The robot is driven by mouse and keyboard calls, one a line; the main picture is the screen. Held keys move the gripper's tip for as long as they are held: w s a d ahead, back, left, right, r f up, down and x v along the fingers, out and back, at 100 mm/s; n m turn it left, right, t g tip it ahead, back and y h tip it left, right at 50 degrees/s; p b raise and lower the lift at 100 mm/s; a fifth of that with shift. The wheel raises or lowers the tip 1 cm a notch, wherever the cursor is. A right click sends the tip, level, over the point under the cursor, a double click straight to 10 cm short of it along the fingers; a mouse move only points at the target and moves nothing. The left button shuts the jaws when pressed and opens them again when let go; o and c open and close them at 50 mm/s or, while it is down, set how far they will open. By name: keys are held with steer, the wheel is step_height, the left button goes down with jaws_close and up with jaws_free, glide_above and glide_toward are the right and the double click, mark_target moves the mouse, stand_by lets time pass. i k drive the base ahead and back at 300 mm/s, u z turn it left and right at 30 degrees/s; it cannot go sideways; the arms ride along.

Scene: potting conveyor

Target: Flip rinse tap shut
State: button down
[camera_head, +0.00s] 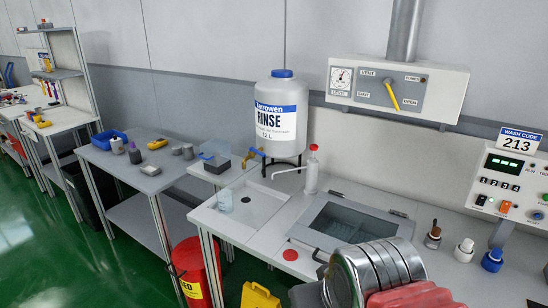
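The white rinse container (281,116) with a blue cap and a "RINSE 12 L" label stands at the back of the bench. Ribbed metal and red parts, which seem to be my arm, show at bottom right. No gripper fingertips can be seen.
A white pump bottle (312,172) with a red top stands right of the tap. A lidded sink (352,222) is farther right. A vent panel (391,90) with a yellow pointer hangs above.

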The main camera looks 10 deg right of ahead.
mark_target(251, 149)
steer(key=u, duration=0.35)
steer(key=i, duration=1.1)
steer(key=u, duration=0.5)
